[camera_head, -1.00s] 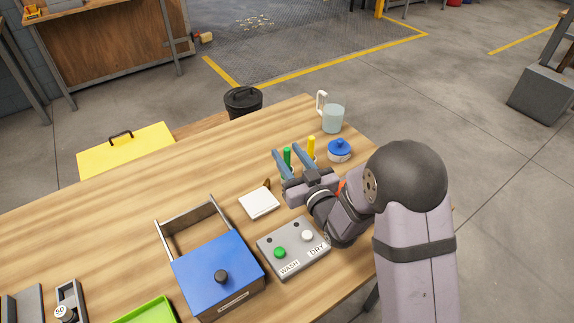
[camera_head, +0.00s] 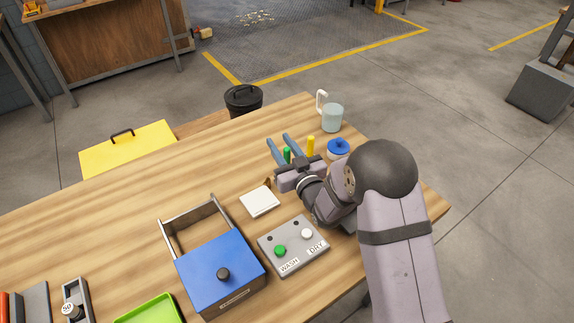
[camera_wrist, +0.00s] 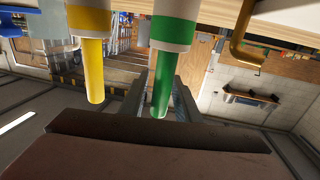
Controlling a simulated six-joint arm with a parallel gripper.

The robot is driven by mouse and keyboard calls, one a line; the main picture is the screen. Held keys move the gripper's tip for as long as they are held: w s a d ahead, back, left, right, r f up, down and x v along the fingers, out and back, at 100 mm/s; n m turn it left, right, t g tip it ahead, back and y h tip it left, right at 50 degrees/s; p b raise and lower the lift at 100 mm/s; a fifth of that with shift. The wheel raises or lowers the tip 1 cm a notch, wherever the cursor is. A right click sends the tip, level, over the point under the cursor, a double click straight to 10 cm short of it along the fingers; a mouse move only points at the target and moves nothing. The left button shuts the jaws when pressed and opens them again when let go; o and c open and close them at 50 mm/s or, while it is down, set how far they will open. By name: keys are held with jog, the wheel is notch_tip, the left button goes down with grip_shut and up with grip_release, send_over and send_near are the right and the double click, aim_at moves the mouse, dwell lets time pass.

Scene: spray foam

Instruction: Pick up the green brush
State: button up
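The green brush (camera_head: 287,155) stands upright toward the back right of the wooden table. In the wrist view the green brush (camera_wrist: 173,40) hangs from the top edge, since that view is upside down, with a white band and a green handle. My gripper (camera_head: 278,138) is open, its two blue-grey fingers spread on either side of the green handle. The wrist view also shows a finger on each side of the handle, with gaps visible. The lower end of the brush is hidden behind my gripper in the head view.
A yellow brush (camera_head: 310,146) stands just right of the green one. A blue-lidded jar (camera_head: 339,147) and a mug (camera_head: 332,118) are further right. A white pad (camera_head: 260,201), a WASH/DRY button box (camera_head: 293,246) and a blue box (camera_head: 219,273) lie nearer. The table's left middle is clear.

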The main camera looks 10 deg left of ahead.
grip_shut()
jog(key=shift+r, duration=0.2)
notch_tip(320, 180, up, 10)
jog(key=b, duration=0.1)
jog(key=shift+f, duration=0.15)
dwell(0.5)
jog(key=w+d+r+m+t+h+p, duration=0.1)
jog(key=w+d+r+m+h+p, duration=0.1)
jog(key=d, duration=0.8)
jog(key=w+d+r+m+t+h+p, duration=0.1)
jog(key=w+d+r+h+p, duration=0.15)
jog(key=d, duration=0.65)
jog(key=s+a+f+n+g+y, duration=0.1)
jog(key=s+a+y, duration=0.1)
jog(key=s, duration=0.3)
jog(key=s+a+n+g+y, duration=0.1)
jog(key=s+a+n+y, duration=0.1)
jog(key=s, duration=0.3)
jog(key=shift+s+f, duration=0.3)
jog(key=shift+f, duration=0.1)
